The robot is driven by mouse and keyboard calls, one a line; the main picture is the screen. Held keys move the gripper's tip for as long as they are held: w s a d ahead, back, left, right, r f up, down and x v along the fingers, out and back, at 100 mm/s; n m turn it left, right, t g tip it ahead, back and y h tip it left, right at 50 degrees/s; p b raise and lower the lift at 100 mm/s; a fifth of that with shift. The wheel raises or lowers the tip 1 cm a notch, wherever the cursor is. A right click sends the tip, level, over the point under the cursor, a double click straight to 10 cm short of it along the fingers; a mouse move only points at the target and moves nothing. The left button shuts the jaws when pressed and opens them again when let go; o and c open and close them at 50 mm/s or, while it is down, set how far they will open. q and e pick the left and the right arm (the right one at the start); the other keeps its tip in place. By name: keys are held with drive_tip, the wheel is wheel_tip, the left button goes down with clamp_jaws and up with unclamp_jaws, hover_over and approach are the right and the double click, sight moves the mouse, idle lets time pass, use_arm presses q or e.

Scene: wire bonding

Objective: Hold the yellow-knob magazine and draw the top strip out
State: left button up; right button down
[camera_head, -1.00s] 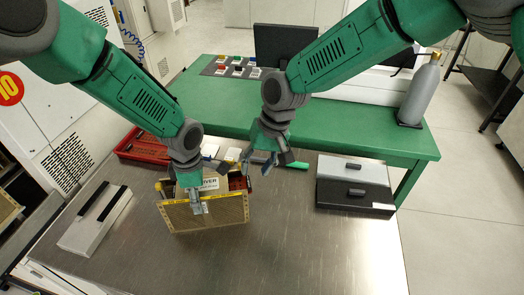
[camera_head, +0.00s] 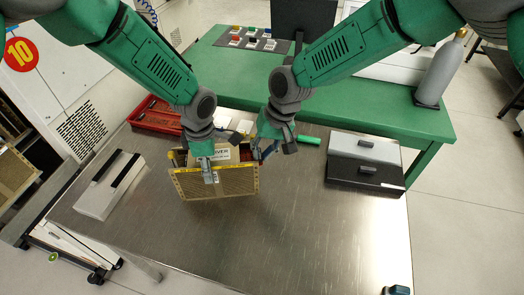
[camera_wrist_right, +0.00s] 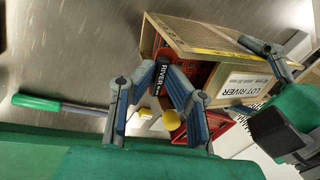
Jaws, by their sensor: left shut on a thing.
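The magazine (camera_head: 232,184) is a tan box with perforated walls, yellow edges and a "LOT RIVER" label, standing on the steel table. In the right wrist view the magazine (camera_wrist_right: 210,37) shows its open end with red slots inside. My left gripper (camera_head: 210,174) is shut on its front wall. My right gripper (camera_head: 268,148) is at the magazine's right end. In the right wrist view its fingertips (camera_wrist_right: 161,70) are either side of a dark tab marked "RIVER" (camera_wrist_right: 163,79); whether they press it is unclear. A yellow knob (camera_wrist_right: 171,120) shows beyond the fingers.
A green-handled tool (camera_head: 308,139) lies behind and right of the magazine. A red tray (camera_head: 155,117) is behind left, a white block with a black strip (camera_head: 108,187) at left, and a grey-and-black case (camera_head: 364,162) at right. The table's front middle is clear.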

drive_tip(key=shift+d, duration=0.1)
drive_tip(key=shift+w+d, duration=0.1)
drive_tip(key=shift+d, duration=0.6)
drive_tip(key=shift+d, duration=0.1)
drive_tip(key=c, duration=1.6)
unclamp_jaws()
drive_tip(key=shift+o, duration=0.2)
drive_tip(key=v, duration=1.2)
